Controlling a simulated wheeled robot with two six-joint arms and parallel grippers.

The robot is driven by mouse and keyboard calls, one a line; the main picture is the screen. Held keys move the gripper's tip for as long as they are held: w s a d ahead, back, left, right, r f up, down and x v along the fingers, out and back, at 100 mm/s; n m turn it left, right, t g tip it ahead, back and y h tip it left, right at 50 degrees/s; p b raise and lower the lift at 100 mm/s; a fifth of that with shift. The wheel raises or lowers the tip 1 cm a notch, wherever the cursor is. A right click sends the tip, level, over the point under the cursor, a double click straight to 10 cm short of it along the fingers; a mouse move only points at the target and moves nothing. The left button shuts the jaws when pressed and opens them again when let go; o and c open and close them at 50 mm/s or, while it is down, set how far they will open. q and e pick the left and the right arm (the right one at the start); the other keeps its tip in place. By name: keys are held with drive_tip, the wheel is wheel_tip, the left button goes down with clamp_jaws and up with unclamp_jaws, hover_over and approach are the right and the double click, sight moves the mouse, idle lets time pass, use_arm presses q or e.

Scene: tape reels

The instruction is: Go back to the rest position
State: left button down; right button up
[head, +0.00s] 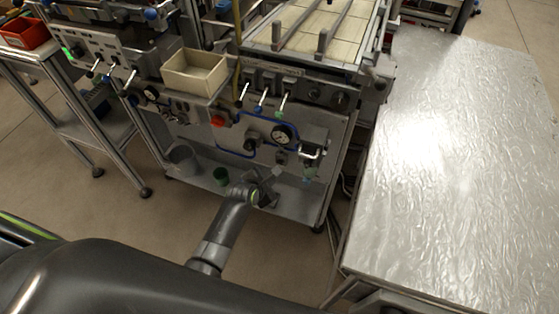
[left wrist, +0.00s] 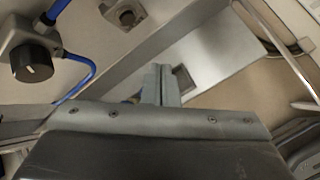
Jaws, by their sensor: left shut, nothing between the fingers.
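My left gripper (head: 268,183) shows in the head view in front of the machine's lower part, with its grey arm coming up from below. It is shut with nothing held. In the left wrist view the two closed fingers (left wrist: 161,85) stand together at the middle, with the machine's panel and a metal ledge behind them. Whether the fingers touch the machine cannot be told. My right gripper is not in view.
The machine (head: 300,130) carries a gauge, valves and a cream bin (head: 195,72). A foil-covered table (head: 450,170) stands right. A red bin (head: 24,33) is at upper left. Open floor lies left.

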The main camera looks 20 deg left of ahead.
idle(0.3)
use_arm(q)
drive_tip(key=s+a+f+m+g+y+p, duration=0.1)
drive_tip(key=s+a+f+m+g, duration=0.15)
drive_tip(key=s+f+m, duration=0.5)
drive_tip(key=s+a+f+m+g+y+p, duration=0.1)
drive_tip(key=s+a+f+m, duration=0.35)
drive_tip(key=s+f, duration=0.6)
drive_tip(key=s+a+f+m+g, duration=0.2)
drive_tip(key=s+m, duration=0.5)
drive_tip(key=s, duration=0.6)
drive_tip(key=s+a+f+m+g, duration=0.2)
drive_tip(key=s+m, duration=0.5)
drive_tip(key=s, duration=0.7)
drive_tip(key=shift+s+a+f+y+p, duration=0.3)
drive_tip(key=shift+a+f+p, duration=0.1)
drive_tip(key=shift+a+f, duration=0.4)
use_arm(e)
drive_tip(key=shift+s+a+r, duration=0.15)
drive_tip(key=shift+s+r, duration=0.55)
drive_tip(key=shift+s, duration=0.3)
use_arm(q)
drive_tip(key=shift+w+r, duration=0.1)
